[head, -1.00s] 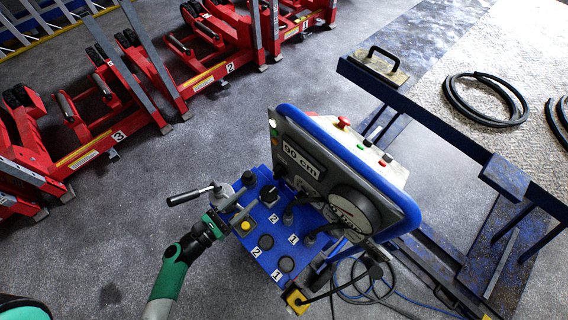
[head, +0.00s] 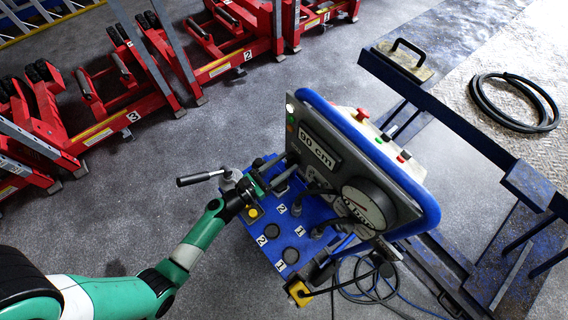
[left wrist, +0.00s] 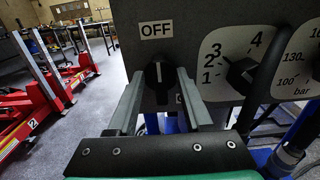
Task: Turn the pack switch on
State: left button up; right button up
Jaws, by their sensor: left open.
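The pack switch (left wrist: 158,76) is a black rotary knob on the dark panel, under a white OFF label (left wrist: 156,30). Its pale pointer line looks upright, towards OFF. In the left wrist view my left gripper (left wrist: 159,82) is open, with one finger on each side of the knob; I cannot tell whether they touch it. In the head view my left gripper (head: 272,180) is at the left lower end of the tilted panel (head: 335,160), above the blue console (head: 285,236), and hides the switch. My right gripper is not in view.
Right of the switch is a numbered selector knob (left wrist: 241,75), then a bar scale (left wrist: 299,70). A lever with a black grip (head: 198,178) stands close to my left gripper. Red jacks (head: 110,100) stand behind on the left. Cables lie on the floor right of the console.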

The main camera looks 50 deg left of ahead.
pick_arm(q)
grip_shut()
jog(key=shift+m+b, duration=0.3)
jog(key=shift+m, duration=0.1)
jog(key=m+b, duration=0.1)
jog(key=m, duration=0.1)
jog(key=m+b, duration=0.1)
jog(key=shift+d+f+m, duration=0.15)
jog(key=shift+d+m, duration=0.05)
jog(key=shift+m, duration=0.2)
jog(key=m+b, duration=0.2)
jog(key=m, duration=0.2)
jog(key=shift+d+f+m, duration=0.1)
jog(key=shift+m, duration=0.2)
jog(key=m+b, duration=0.3)
jog(key=m, duration=0.2)
jog(key=shift+d+f, duration=0.1)
jog(key=shift+f, duration=0.05)
jog(key=shift+m+b, duration=0.85)
jog(key=shift+m, duration=0.95)
grip_release()
